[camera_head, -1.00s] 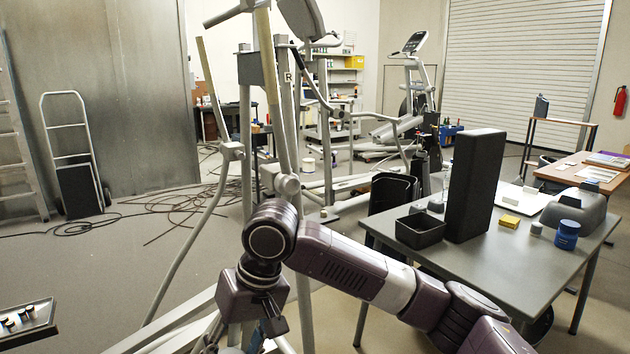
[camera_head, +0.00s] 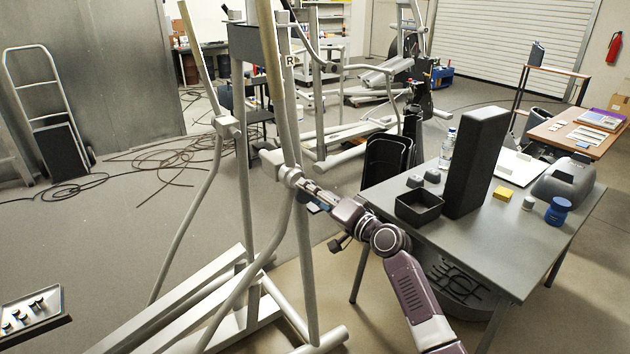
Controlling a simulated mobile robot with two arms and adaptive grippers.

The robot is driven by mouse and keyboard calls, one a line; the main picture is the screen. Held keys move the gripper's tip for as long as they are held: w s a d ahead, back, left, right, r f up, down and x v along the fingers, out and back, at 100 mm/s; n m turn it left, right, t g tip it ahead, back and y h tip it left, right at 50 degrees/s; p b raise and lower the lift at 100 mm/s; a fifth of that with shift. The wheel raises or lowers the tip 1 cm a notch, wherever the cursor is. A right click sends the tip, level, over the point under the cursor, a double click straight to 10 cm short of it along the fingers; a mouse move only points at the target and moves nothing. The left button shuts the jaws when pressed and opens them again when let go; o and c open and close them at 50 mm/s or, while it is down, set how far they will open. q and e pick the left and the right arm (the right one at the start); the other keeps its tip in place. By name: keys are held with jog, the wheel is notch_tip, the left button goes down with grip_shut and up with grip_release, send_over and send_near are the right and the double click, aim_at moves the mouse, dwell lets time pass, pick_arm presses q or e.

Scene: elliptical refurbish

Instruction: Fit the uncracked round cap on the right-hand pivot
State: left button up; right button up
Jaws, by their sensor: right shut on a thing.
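The elliptical machine's right-hand pivot (camera_head: 271,163) is a grey tube joint below a tag marked R (camera_head: 290,60). My right gripper (camera_head: 302,186) reaches up to it from the lower right. It is shut on a small, pale round cap (camera_head: 291,175) at the pivot's near end. The fingers partly hide the cap. I cannot tell whether it is seated or just touching, and no crack can be made out at this size. My left gripper is not in view.
A tray (camera_head: 30,318) with small dark parts is at lower left. Cables (camera_head: 165,160) lie on the floor.

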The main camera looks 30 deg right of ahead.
jog(key=shift+m+t+h, duration=0.3)
jog(key=shift+h, duration=0.1)
jog(key=shift+w+d+f+b, duration=0.1)
jog(key=shift+w+d+b, duration=0.15)
jog(key=shift+w, duration=0.5)
jog(key=shift+w+d+f+b, duration=0.15)
jog(key=shift+w+d, duration=0.1)
jog(key=shift+w, duration=0.45)
jog(key=shift+w+d+f+b, duration=0.15)
jog(key=shift+w+d, duration=0.1)
jog(key=shift+w, duration=0.5)
jog(key=shift+r, duration=0.1)
jog(key=shift+o, duration=1)
jog(key=c, duration=0.8)
jog(key=shift+c, duration=0.2)
jog(key=shift+w+a+b, duration=0.1)
jog(key=shift+w+b, duration=0.25)
jog(key=shift+w, duration=0.25)
